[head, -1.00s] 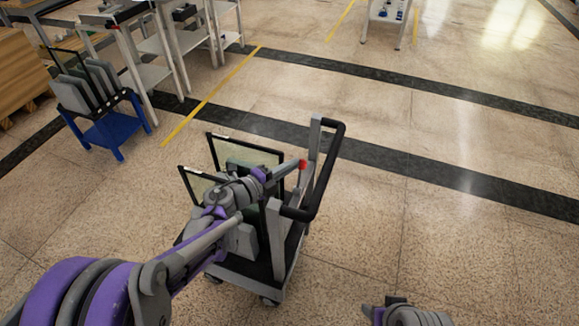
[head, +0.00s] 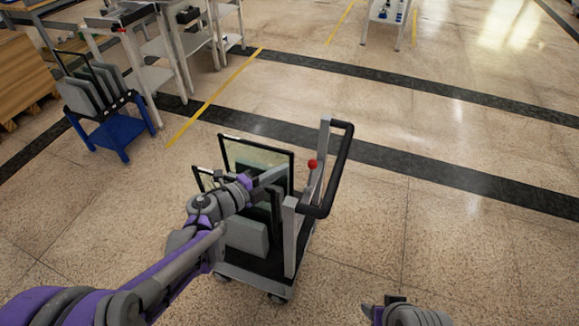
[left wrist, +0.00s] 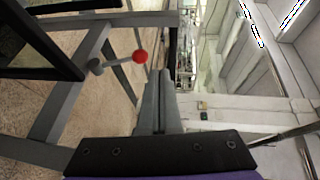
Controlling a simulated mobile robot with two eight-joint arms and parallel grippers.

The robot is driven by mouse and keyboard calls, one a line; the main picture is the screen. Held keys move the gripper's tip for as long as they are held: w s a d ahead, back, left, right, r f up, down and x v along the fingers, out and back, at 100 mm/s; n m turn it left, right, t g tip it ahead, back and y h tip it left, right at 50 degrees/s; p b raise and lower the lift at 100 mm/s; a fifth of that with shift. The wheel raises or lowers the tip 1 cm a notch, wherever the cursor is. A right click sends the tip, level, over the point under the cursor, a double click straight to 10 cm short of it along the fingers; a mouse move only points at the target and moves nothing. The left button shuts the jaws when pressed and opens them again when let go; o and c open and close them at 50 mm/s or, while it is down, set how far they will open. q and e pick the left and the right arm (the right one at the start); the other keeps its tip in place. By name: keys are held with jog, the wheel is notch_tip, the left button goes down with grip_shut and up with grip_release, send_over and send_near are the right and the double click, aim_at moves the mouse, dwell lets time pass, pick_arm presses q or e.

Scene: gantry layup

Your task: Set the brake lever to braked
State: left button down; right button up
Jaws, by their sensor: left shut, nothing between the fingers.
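The brake lever ends in a red ball knob (head: 312,163) beside the upright of the cart's black push handle (head: 336,170). In the left wrist view the red knob (left wrist: 140,57) sits on a short grey rod that runs to a round pivot on the cart's frame. My left gripper (head: 281,173) is shut and empty, just left of the knob and apart from it in the head view. Its closed fingers (left wrist: 159,82) point up the left wrist view, just right of and below the knob. Only part of my right arm's end (head: 400,312) shows at the bottom edge.
The wheeled cart (head: 262,272) carries black-framed panels (head: 257,158) and a grey block (head: 245,236), close to my left arm. A blue stand (head: 117,132) with grey plates is at the left, near shelving. Floor right of the cart is clear.

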pick_arm(q)
jog(key=s+a+r, duration=0.2)
jog(key=s+a, duration=0.1)
jog(key=shift+s+a+p, duration=0.1)
jog(key=shift+s+p, duration=0.1)
jog(key=shift+p, duration=0.1)
dwell(0.3)
